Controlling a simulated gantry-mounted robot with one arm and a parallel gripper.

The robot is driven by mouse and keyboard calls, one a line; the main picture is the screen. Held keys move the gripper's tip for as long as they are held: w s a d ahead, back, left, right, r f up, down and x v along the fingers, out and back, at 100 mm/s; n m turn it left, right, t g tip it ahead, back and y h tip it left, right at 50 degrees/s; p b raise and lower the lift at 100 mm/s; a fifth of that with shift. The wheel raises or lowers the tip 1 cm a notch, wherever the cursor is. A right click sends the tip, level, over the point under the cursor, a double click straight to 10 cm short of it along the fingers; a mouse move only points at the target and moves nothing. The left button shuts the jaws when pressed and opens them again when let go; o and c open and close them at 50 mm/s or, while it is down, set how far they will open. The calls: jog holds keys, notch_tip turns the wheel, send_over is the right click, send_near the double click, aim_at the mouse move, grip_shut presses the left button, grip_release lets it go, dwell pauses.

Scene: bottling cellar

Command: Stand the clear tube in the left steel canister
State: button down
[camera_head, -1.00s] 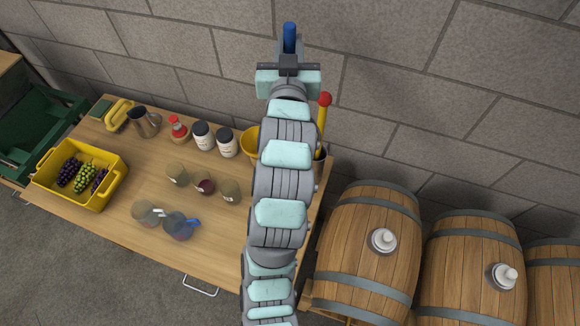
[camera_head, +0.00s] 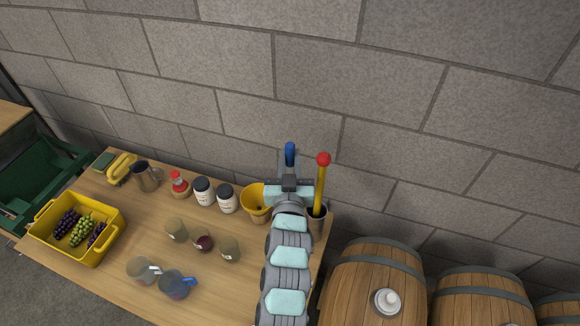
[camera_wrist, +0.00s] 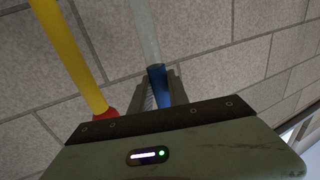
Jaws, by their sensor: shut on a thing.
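My gripper (camera_head: 290,170) is shut on the clear tube near its blue end (camera_head: 290,150), at the back right of the table. In the wrist view the blue part (camera_wrist: 158,82) sits between the jaws, and the clear tube (camera_wrist: 146,35) runs away from them. In the head view the tube's lower part is hidden behind my arm. One steel canister (camera_head: 317,213) shows right of my arm, with a yellow rod (camera_head: 320,185) topped by a red ball standing in it. No second canister is visible; my arm may cover it.
A yellow funnel-like vessel (camera_head: 254,199) stands close left of my gripper. Small cups (camera_head: 203,243) stand mid-table. Barrels (camera_head: 375,275) stand at right.

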aim_at(290, 171)
jog(key=shift+f, duration=1.75)
jog(key=shift+f, duration=0.15)
jog(key=c, duration=1.3)
grip_release()
jog(key=shift+o, duration=0.2)
